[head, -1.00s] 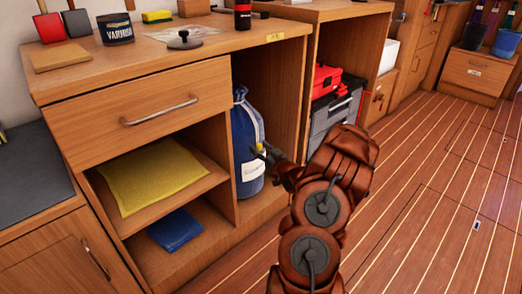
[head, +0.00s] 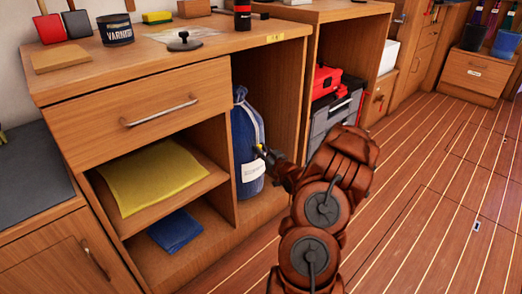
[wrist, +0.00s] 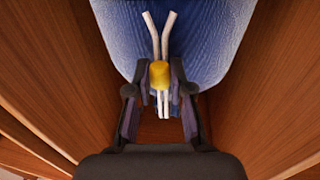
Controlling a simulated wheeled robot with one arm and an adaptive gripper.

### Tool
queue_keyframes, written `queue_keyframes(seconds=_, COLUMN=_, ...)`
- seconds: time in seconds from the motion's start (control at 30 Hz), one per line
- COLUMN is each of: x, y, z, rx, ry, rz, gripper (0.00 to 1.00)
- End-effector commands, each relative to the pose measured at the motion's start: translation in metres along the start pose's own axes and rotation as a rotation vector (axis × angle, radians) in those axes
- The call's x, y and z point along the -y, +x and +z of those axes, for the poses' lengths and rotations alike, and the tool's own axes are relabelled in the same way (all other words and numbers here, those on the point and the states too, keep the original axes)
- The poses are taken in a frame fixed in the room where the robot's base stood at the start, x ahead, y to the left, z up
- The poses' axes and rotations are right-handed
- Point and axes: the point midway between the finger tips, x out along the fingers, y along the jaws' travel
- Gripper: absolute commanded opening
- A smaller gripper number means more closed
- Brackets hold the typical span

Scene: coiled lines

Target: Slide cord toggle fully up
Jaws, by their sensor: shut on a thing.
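A blue drawstring bag (head: 243,130) with a white label stands upright in the open cabinet bay. Its wrinkled blue cloth (wrist: 218,35) fills the top of the wrist view. A yellow cord toggle (wrist: 159,74) sits on two white cords (wrist: 154,42). The cords spread apart above the toggle in the wrist view and run close together below it. My gripper (wrist: 160,77) is shut on the toggle, one finger on each side. In the head view my gripper (head: 261,153) is at the bag's front right, and the toggle is barely visible there.
Wooden cabinet walls flank the bag closely. A shelf (head: 212,185) with a yellow cloth (head: 150,178) lies left, with a blue folded cloth (head: 174,230) below. The plank floor (head: 430,190) is clear.

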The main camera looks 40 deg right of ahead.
Motion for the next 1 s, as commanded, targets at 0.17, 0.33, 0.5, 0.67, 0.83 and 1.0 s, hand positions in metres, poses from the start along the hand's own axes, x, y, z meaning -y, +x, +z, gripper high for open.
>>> queue_keyframes(seconds=0.17, x=0.000, y=0.000, z=-0.003, rx=0.000, ry=0.000, rz=-0.001, gripper=0.00)
queue_keyframes(seconds=0.33, x=0.000, y=0.000, z=-0.019, rx=0.000, ry=0.000, rz=-0.001, gripper=0.00)
queue_keyframes(seconds=0.5, x=0.000, y=0.000, z=-0.045, rx=0.001, ry=-0.002, rz=-0.001, gripper=0.00)
queue_keyframes(seconds=0.67, x=0.000, y=0.000, z=-0.064, rx=0.000, ry=-0.002, rz=0.000, gripper=0.00)
queue_keyframes(seconds=0.83, x=0.000, y=0.000, z=-0.067, rx=-0.001, ry=0.000, rz=0.000, gripper=0.00)
queue_keyframes(seconds=1.0, x=0.000, y=0.000, z=-0.066, rx=-0.001, ry=0.000, rz=0.000, gripper=0.00)
